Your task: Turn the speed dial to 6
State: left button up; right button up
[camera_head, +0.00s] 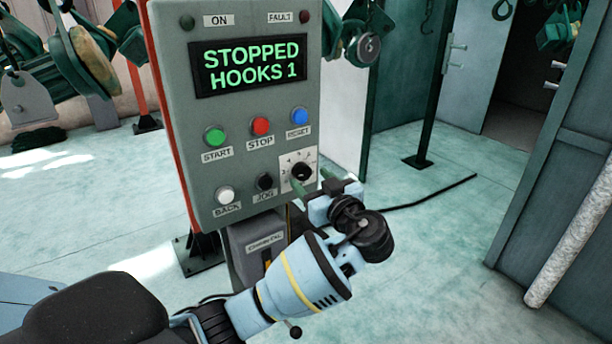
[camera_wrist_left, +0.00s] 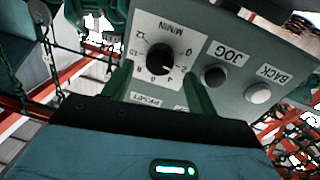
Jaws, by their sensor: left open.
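The speed dial (camera_head: 301,172) is a black round knob on a white scale plate at the lower right of the grey control panel (camera_head: 240,110). In the left wrist view the dial (camera_wrist_left: 161,58) shows upside down, with numbers and M/MIN around it. A small light mark on the knob points toward the low numbers; the exact value is too small to tell. My left gripper (camera_head: 313,181) is open in front of the dial, with its green fingers apart. In the left wrist view the fingers (camera_wrist_left: 160,82) stand either side below the knob, which is not gripped. My right gripper is out of view.
The panel display (camera_head: 250,64) reads STOPPED, HOOKS 1. The JOG button (camera_head: 265,182) sits just left of the dial; RESET (camera_head: 299,116) is above it. Green START, red STOP and white BACK buttons are farther left. Open floor (camera_head: 430,240) lies to the right.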

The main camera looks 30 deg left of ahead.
aim_at(302, 172)
pick_arm(q)
jog(key=shift+x, duration=1.35)
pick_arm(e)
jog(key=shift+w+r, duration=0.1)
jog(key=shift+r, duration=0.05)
pick_arm(q)
jog(key=shift+c, duration=0.4)
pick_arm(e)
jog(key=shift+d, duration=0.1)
pick_arm(q)
jog(key=c, duration=0.9)
jog(key=shift+r+m+p, duration=0.15)
jog(key=shift+m+p, duration=0.55)
jog(key=shift+m, duration=0.5)
jog(key=m, duration=0.2)
jog(key=shift+m, duration=0.3)
jog(key=m, duration=0.2)
jog(key=shift+w+d+m+g, duration=0.1)
jog(key=shift+m+g, duration=0.2)
jog(key=m, duration=0.4)
jog(key=shift+g, duration=0.3)
jog(key=shift+w+m, duration=0.1)
jog(key=shift+m, duration=1.4)
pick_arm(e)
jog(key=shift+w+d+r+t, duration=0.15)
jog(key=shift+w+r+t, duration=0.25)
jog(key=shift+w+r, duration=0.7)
pick_arm(q)
jog(key=shift+g, duration=0.3)
